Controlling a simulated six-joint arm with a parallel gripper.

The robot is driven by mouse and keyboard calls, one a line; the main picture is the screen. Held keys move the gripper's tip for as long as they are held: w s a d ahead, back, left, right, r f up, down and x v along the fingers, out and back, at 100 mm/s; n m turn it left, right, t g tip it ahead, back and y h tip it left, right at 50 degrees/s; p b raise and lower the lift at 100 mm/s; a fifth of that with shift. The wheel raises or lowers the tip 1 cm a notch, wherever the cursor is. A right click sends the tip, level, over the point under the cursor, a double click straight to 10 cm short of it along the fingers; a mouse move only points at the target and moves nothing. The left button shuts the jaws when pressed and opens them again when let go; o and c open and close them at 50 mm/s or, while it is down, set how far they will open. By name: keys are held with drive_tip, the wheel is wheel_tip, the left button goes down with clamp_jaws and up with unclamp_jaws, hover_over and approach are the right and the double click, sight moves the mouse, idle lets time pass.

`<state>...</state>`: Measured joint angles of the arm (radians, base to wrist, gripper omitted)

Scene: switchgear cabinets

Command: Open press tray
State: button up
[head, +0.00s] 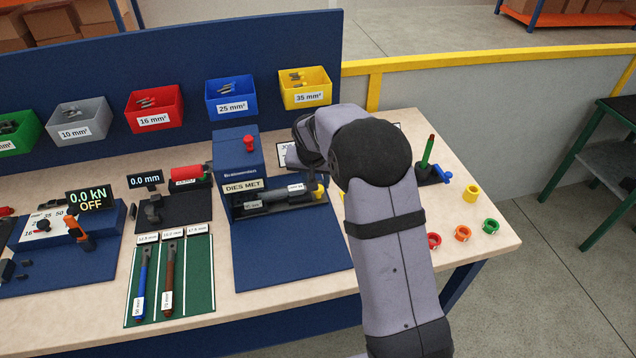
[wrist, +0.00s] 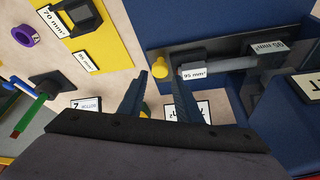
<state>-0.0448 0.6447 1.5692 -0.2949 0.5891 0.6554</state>
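The blue press housing (head: 238,158), with a red knob on top and a "DIES MET" label, stands mid-bench. A dark tray (head: 272,207) with a grey cylindrical part sits at its front, at the blue base plate. A yellow knob (head: 320,192) is at the tray's right end; the knob also shows in the wrist view (wrist: 160,68), beside a "95 mm²" label. My gripper (wrist: 158,78) is open, its two fingers apart and pointing towards the knob, with nothing seen between the tips. I cannot tell whether they touch it. My arm hides the gripper in the head view.
Coloured bins (head: 232,98) line the back panel. A green mat (head: 170,280) with blue and brown tools lies front left, beside a force display unit (head: 88,198). A green-handled tool (head: 428,152) and several coloured rings (head: 463,233) are at the right. Bare bench shows front right.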

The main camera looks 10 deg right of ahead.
drive_tip(key=shift+p+x, duration=0.65)
drive_tip(key=shift+x, duration=1.4)
clamp_jaws()
